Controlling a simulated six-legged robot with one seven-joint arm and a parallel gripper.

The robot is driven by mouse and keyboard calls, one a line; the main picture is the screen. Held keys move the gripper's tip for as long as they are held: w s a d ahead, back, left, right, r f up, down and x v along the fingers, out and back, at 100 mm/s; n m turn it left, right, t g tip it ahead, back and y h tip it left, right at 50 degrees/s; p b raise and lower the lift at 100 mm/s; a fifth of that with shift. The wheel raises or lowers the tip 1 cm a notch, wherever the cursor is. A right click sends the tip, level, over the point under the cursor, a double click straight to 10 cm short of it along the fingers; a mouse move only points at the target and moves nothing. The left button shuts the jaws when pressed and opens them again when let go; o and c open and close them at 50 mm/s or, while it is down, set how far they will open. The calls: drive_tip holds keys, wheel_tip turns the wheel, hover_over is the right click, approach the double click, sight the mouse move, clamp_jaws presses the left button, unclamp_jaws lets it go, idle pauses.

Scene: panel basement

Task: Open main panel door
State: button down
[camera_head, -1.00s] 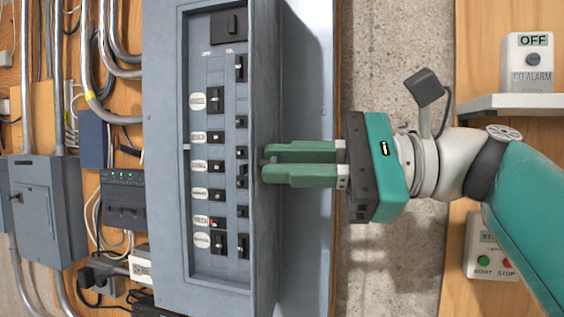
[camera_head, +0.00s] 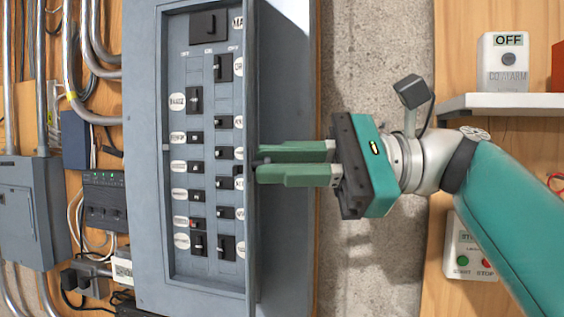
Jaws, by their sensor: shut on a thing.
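The main panel (camera_head: 145,200) is a tall grey box left of centre, with rows of black breakers (camera_head: 196,138) and white labels showing inside. Its door (camera_head: 251,60) is open and seen almost edge-on, jutting toward me along the right side of the breakers. My gripper (camera_head: 259,165) reaches in from the right, its green fingers closed at the door's outer side about mid-height. It is shut on the door's handle, which is mostly hidden between the fingertips.
A smaller grey box (camera_head: 30,215), conduits (camera_head: 73,60) and a black device with green lights (camera_head: 105,200) are at left. At right are a CO alarm (camera_head: 503,62) on a shelf (camera_head: 510,104) and a start/stop box (camera_head: 470,250). Bare concrete wall (camera_head: 385,50) lies between.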

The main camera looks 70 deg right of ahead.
drive_tip(key=c, duration=1.4)
unclamp_jaws()
drive_tip(key=v, duration=1.3)
drive_tip(key=shift+s+d, duration=0.2)
drive_tip(key=shift+s, duration=0.15)
